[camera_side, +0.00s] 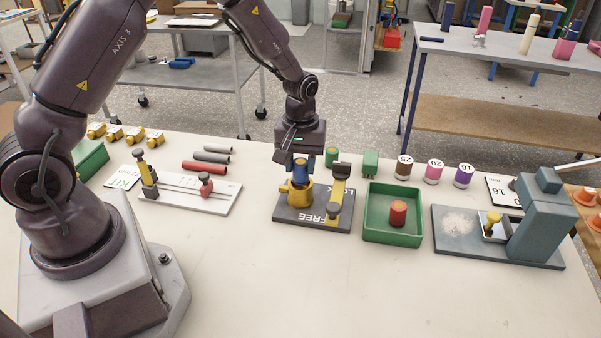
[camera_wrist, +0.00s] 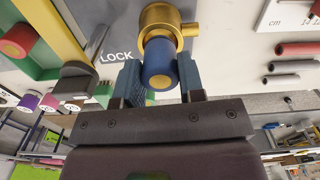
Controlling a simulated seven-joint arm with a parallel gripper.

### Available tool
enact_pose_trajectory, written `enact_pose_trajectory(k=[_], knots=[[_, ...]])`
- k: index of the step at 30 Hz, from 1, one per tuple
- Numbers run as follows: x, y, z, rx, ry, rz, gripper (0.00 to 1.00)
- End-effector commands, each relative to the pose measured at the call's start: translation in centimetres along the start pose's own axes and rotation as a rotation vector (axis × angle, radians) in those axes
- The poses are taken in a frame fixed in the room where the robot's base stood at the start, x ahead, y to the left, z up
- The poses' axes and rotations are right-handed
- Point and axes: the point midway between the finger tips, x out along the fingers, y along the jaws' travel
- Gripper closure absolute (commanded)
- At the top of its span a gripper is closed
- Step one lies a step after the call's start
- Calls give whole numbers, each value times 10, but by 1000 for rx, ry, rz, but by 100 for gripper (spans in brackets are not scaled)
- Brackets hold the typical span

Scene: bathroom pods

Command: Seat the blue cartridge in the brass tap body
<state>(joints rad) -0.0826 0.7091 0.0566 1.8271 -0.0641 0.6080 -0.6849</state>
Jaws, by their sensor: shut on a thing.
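The blue cartridge (camera_side: 300,169) is upright between the fingers of my gripper (camera_side: 300,160), which is shut on it. It also shows in the wrist view (camera_wrist: 160,62), with a finger on each side. The brass tap body (camera_side: 298,194) is directly below it, on a grey base plate marked LOCK and FREE (camera_side: 290,217). In the wrist view the brass ring of the tap body (camera_wrist: 158,15) lies just beyond the cartridge's lower end. The cartridge appears lined up with the ring. I cannot tell how far it sits inside.
A yellow clamp bar with a dark block (camera_side: 340,188) stands close right of the tap body. A green tray (camera_side: 375,235) holds a red cartridge (camera_side: 398,213). A green cartridge (camera_side: 332,156) stands behind. A slide gauge (camera_side: 215,206) is left, a grey press (camera_side: 540,225) right. The front table is clear.

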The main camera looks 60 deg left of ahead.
Motion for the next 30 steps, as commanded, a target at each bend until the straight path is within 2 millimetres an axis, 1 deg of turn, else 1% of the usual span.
enact_pose_trajectory(k=[1, 2, 3, 6, 15, 26, 29, 30], knots=[[9, 0, 0, 0, -3, -3, 88], [14, 0, 0, 0, -2, -2, 87], [20, 0, 0, 0, -3, -3, 91], [29, 0, 0, 0, -2, -1, 91], [31, 0, 0, 0, 0, 0, 91], [43, 0, 0, 0, 1, 0, 91], [44, 0, 0, 0, 2, 1, 91], [44, 0, 0, 0, 2, 1, 62]])
